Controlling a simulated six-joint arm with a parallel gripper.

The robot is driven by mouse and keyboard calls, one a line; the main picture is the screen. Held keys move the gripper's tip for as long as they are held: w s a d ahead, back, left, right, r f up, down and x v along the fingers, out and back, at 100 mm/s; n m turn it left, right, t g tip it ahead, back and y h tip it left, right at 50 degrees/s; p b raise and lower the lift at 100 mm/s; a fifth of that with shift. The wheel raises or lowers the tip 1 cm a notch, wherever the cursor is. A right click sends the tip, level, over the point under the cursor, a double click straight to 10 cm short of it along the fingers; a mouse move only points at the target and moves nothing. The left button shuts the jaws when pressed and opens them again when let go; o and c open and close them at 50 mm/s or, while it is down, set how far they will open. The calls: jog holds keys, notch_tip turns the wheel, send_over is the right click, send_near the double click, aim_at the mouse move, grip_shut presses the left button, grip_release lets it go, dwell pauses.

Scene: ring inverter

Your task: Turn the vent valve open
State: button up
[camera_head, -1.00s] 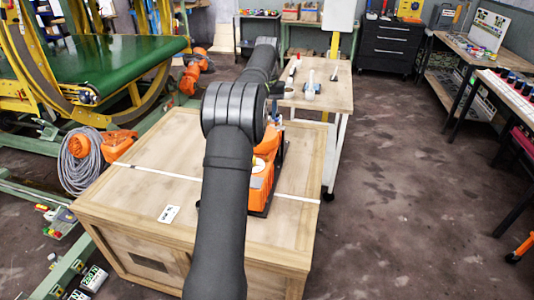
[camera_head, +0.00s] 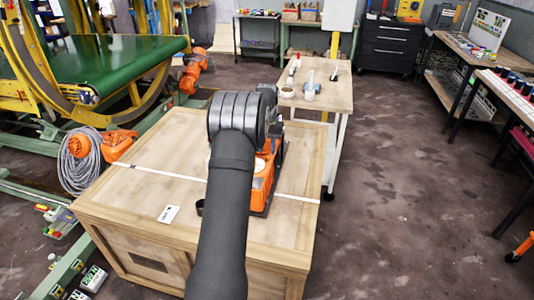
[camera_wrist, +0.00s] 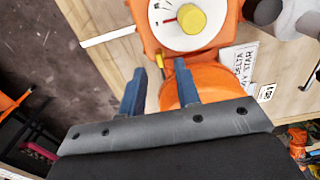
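An orange device (camera_head: 263,182) sits on the wooden crate, partly hidden behind my arm in the head view. In the wrist view its orange body (camera_wrist: 228,18) carries a white dial with a round yellow knob (camera_wrist: 191,18) and a red pointer. A small yellow-and-dark part (camera_wrist: 160,61) shows just beyond the gap between my fingertips. I cannot tell which part is the vent valve. My gripper (camera_wrist: 160,69) has its two blue fingers apart, with nothing held between them. The fingers are below the dial in the picture, the right one over a rounded orange part. The head view hides the gripper.
The wooden crate (camera_head: 150,195) has a white strap and a small white label (camera_head: 169,214) on top. A dark ring (camera_head: 200,206) lies by my arm. A bench (camera_head: 325,95) with small items stands behind. A "DELTA STAR" sign (camera_wrist: 239,60) is beside the device.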

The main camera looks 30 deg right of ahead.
aim_at(267, 159)
jog(key=shift+f, duration=1.4)
grip_shut()
